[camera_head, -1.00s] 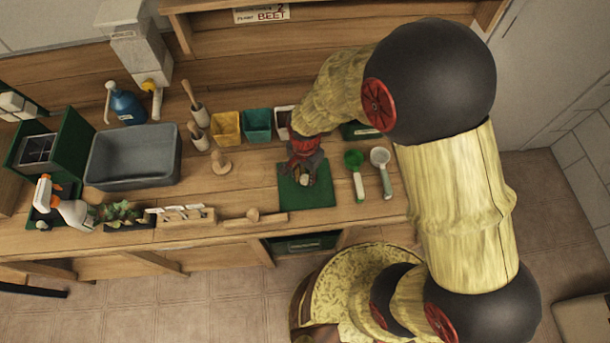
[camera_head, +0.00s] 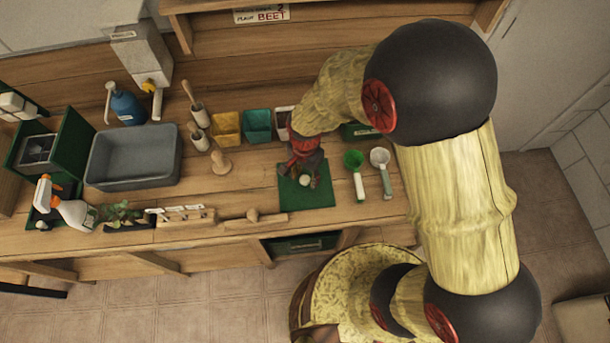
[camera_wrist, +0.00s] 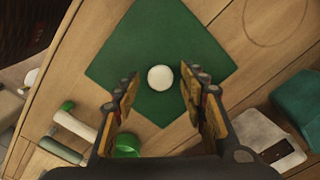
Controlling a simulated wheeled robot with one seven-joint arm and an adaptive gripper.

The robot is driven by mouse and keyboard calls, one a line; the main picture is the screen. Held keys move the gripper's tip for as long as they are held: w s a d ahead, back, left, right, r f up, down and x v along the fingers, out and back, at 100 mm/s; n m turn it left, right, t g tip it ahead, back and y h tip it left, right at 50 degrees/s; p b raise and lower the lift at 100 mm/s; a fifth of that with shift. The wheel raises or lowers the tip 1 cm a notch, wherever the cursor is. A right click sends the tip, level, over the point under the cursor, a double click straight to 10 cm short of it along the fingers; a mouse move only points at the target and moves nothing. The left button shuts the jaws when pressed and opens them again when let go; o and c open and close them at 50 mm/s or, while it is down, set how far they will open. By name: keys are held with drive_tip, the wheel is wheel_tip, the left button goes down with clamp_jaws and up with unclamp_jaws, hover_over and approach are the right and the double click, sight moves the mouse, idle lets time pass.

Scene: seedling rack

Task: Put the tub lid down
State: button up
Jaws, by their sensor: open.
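A small round cream-white piece, which I take to be the tub lid (camera_head: 305,181), lies on the green mat (camera_head: 318,197). In the wrist view the lid (camera_wrist: 160,78) is on the bare green mat (camera_wrist: 150,42), near its middle. My gripper (camera_head: 304,176) is at the mat's upper part, just over the lid. In the wrist view my gripper (camera_wrist: 160,88) has its fingers wide apart, with the lid between their tips in the picture and a clear gap on both sides. The fingers hold nothing.
Right of the mat lie a green scoop (camera_head: 357,172) and a pale scoop (camera_head: 382,170). A wooden tool (camera_head: 253,216) lies left of it, near the bench front. Yellow (camera_head: 226,128) and teal (camera_head: 257,126) pots stand behind. A grey basin (camera_head: 133,158) is farther left.

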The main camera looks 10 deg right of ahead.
wheel_tip(320, 180, up, 12)
drive_tip(key=p, duration=0.2)
wheel_tip(320, 180, up, 13)
drive_tip(key=n+t, duration=0.2)
drive_tip(key=n, duration=0.2)
hover_over(305, 179)
drive_tip(key=s+d, duration=0.2)
drive_tip(key=d, duration=0.4)
drive_tip(key=s+d+r+n+t, duration=0.3)
drive_tip(key=s+d+r+n, duration=0.2)
drive_tip(key=s+r, duration=0.5)
drive_tip(key=shift+s+d+r+t, duration=0.15)
drive_tip(key=shift+d+r+t, duration=0.15)
drive_tip(key=shift+d, duration=0.2)
drive_tip(key=shift+f, duration=0.1)
